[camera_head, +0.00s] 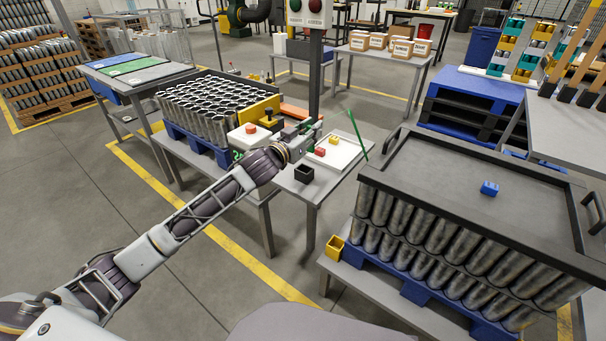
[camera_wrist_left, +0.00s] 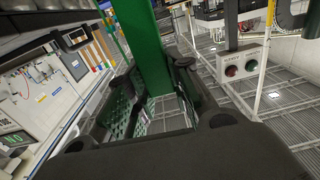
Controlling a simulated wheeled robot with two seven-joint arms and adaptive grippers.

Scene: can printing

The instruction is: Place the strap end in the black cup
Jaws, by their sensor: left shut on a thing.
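The black cup (camera_head: 304,174) stands on the grey table, near its front edge. My left gripper (camera_head: 313,135) is above the table, behind and above the cup. In the left wrist view, my left gripper (camera_wrist_left: 155,90) is shut on a flat green strap (camera_wrist_left: 146,45), which runs up out of the frame. In the head view, a thin green strip (camera_head: 358,136) slants beside the table's right side, right of the gripper. I cannot tell how it joins the part in the gripper. My right gripper is not in view.
A white tray (camera_head: 345,158) with small red and yellow blocks lies right of the gripper. A large tray of cans (camera_head: 200,120) stands to the left. A stacked can pallet with a black-rimmed top (camera_head: 440,160) stands right.

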